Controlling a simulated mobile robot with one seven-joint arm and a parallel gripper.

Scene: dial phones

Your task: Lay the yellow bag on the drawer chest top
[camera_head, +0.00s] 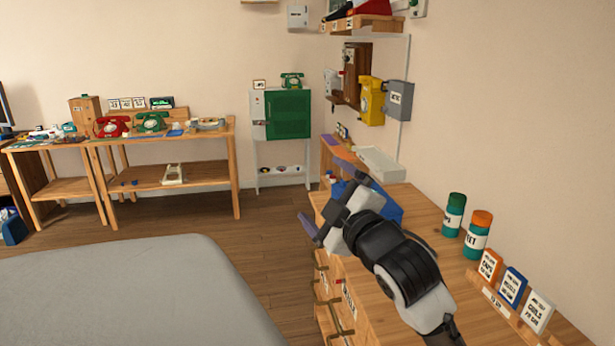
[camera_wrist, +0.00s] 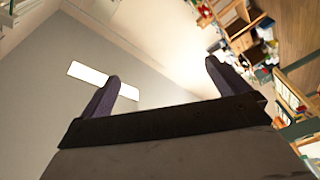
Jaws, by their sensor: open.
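The wooden drawer chest (camera_head: 410,215) stands at the right in the head view, with drawer fronts and handles on its left side. My gripper (camera_head: 328,197) is above the chest's far left edge, partly in front of a blue object (camera_head: 392,203). In the wrist view, my gripper (camera_wrist: 163,80) has its two dark purple fingers wide apart, with nothing between them. I cannot make out a yellow bag in either view. A yellow object (camera_head: 371,101) hangs on the right wall and looks like a wall phone.
Green jars, one orange-lidded (camera_head: 478,232), and several upright cards (camera_head: 513,286) stand along the chest's wall side. A pale tray (camera_head: 381,163) is beyond my gripper. Shelves with phones (camera_head: 165,178) line the back left. A grey rounded surface (camera_head: 130,290) fills the lower left.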

